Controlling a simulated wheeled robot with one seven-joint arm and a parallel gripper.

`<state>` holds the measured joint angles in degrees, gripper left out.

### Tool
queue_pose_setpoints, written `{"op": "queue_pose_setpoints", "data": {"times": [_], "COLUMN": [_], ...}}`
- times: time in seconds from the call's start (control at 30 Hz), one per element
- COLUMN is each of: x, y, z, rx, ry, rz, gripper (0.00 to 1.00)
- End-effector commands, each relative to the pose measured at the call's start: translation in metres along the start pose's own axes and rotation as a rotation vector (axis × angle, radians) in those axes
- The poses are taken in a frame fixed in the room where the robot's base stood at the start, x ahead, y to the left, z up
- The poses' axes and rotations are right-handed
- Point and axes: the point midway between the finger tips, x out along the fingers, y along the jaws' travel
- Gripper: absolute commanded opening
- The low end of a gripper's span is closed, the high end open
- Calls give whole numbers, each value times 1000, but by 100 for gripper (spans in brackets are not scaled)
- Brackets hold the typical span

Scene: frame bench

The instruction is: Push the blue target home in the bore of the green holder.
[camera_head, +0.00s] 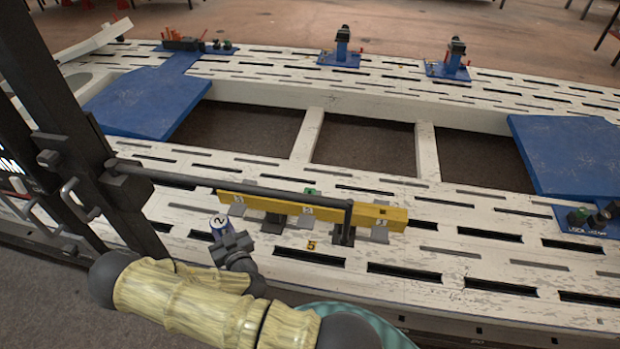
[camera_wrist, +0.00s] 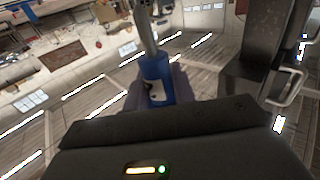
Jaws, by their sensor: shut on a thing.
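The blue target (camera_head: 219,228) is a short blue cylinder with a pale, dark-marked end. My gripper (camera_head: 232,245) is shut on it, in front of the left end of the yellow bar. In the wrist view the blue target (camera_wrist: 154,70) stands between the fingers of my gripper (camera_wrist: 155,92), with a grey metal shaft beyond its top. A small green piece (camera_head: 310,191) shows behind the middle of the yellow bar; it may be the green holder. The bar hides most of it, and I cannot see its bore. The blue target is apart from this piece.
The yellow bar (camera_head: 270,203) carries numbered grey tabs on the slotted white bench (camera_head: 470,240). A dark rod (camera_head: 240,186) runs above it from a dark upright (camera_head: 75,130). Blue plates (camera_head: 140,100) lie farther back. Bare bench lies to the right.

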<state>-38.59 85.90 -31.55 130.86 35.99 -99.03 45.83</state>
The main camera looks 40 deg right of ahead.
Motion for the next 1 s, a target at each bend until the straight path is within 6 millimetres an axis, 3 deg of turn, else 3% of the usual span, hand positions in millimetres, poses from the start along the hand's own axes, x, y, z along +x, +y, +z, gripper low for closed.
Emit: {"op": "queue_pose_setpoints", "data": {"times": [0.03,0.1,0.77,1.0], "x": [1,1,11,22], "y": [0,0,2,12], "z": [20,33,146,184], "rx": [4,3,3,3], "ry": [2,1,0,1], "rz": [10,22,134,200], "gripper": [2,2,2,2]}}
